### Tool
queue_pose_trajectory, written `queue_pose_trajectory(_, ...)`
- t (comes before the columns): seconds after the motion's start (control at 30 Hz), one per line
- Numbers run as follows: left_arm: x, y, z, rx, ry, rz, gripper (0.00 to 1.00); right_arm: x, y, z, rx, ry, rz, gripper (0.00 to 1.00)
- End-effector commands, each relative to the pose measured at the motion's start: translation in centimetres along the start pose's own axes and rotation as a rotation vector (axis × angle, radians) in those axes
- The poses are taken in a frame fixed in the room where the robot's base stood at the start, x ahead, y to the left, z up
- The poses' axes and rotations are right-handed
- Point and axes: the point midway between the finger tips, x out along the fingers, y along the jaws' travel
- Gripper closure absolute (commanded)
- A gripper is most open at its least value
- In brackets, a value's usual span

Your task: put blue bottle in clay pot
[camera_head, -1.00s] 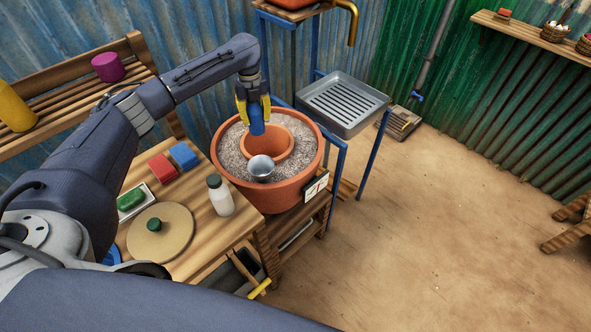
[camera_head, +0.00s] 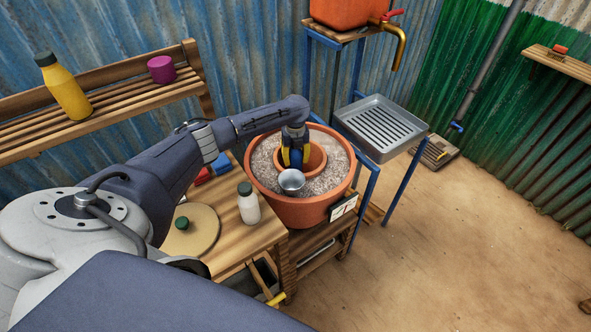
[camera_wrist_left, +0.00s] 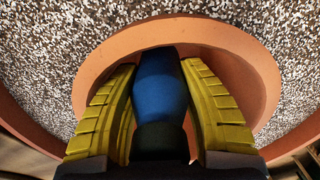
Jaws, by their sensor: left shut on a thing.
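The blue bottle (camera_wrist_left: 160,88) is between the yellow fingers of my left gripper (camera_wrist_left: 156,100), which is shut on it. Its dark cap end is toward the wrist. In the head view the left gripper (camera_head: 295,157) points down at the inner clay pot (camera_head: 319,160), with the bottle's lower part inside or just above the opening. I cannot tell whether it touches the bottom. In the left wrist view the clay pot's rim (camera_wrist_left: 245,57) curves around the bottle and fingers. My right gripper is not in view.
The inner pot sits in speckled fill inside a large terracotta pot (camera_head: 303,212). A metal cup (camera_head: 291,181) stands at the front of the inner rim. A white bottle (camera_head: 248,205) and a round board (camera_head: 200,232) are on the table. A metal sink (camera_head: 381,128) is right.

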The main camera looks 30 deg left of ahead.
Motion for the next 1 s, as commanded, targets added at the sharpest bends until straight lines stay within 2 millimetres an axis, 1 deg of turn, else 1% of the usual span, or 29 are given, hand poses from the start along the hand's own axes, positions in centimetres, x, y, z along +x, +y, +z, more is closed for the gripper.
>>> queue_pose_trajectory(0.03, 0.7, -0.1, -0.1, -0.002, 0.001, -0.001, 1.0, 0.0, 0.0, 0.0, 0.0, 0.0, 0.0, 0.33)
queue_pose_trajectory(0.1, 1.4, -0.1, 0.0, -0.001, 0.001, -0.001, 1.0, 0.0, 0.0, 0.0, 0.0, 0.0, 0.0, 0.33)
queue_pose_trajectory(0.37, 2.8, -0.1, 0.0, -0.001, 0.001, -0.001, 1.0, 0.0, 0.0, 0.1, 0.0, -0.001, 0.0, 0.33)
queue_pose_trajectory(0.5, 4.4, -0.1, 0.0, -0.002, 0.001, -0.001, 1.0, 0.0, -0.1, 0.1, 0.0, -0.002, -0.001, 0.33)
queue_pose_trajectory(0.63, 5.6, -0.1, 0.0, -0.001, 0.001, -0.002, 1.0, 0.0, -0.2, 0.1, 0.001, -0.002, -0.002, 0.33)
queue_pose_trajectory(0.77, 6.1, -0.1, 0.0, -0.001, -0.001, -0.001, 1.0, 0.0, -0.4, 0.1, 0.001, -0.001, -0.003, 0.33)
queue_pose_trajectory(1.0, 6.1, -0.1, 0.0, -0.001, -0.001, -0.002, 1.0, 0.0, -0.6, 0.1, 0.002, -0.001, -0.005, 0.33)
